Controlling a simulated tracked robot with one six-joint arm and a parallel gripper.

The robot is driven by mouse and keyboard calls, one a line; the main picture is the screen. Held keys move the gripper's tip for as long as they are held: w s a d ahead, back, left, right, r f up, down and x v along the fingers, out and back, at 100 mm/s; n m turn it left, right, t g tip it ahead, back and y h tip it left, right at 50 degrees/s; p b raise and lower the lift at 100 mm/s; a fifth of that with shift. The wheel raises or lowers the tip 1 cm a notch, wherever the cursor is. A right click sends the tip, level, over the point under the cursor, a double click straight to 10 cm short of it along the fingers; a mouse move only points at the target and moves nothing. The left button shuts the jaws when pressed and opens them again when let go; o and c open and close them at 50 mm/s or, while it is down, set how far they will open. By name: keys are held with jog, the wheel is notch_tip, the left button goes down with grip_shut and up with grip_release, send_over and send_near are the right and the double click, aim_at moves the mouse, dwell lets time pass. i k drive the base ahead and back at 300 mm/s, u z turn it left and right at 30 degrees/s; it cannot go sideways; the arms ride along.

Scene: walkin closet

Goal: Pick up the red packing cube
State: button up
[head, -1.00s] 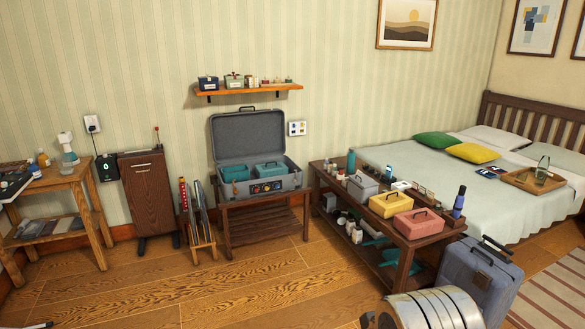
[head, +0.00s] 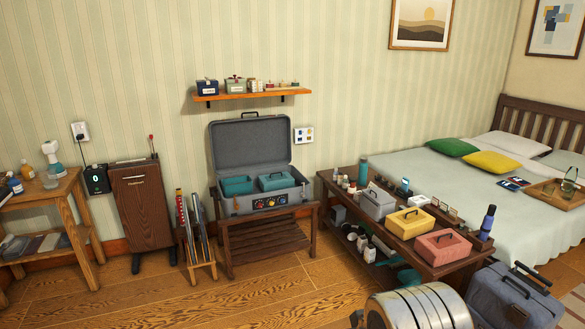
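The red packing cube (head: 442,248) is a pinkish-red box with a dark handle on top. It sits upright on the near right end of the dark wooden table (head: 345,195), in the head view. A yellow cube (head: 410,222) stands just behind it to the left, and a grey cube (head: 377,203) is behind that. A rounded metal part of my arm shows at the bottom edge, in front of the table. My gripper is not in view.
A blue bottle (head: 487,222) stands right of the red cube. A blue-grey suitcase (head: 515,297) stands on the floor at the table's near right end. An open grey case (head: 262,200) holds two teal cubes. The wooden floor (head: 270,288) left of the table is clear.

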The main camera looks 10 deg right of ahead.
aim_at(439, 247)
jog(key=z, duration=0.1)
jog(key=i, duration=1.5)
jog(key=z, duration=0.55)
jog(key=i, duration=0.8)
jog(key=z, duration=0.5)
jog(key=i, duration=1)
jog(key=z, duration=0.35)
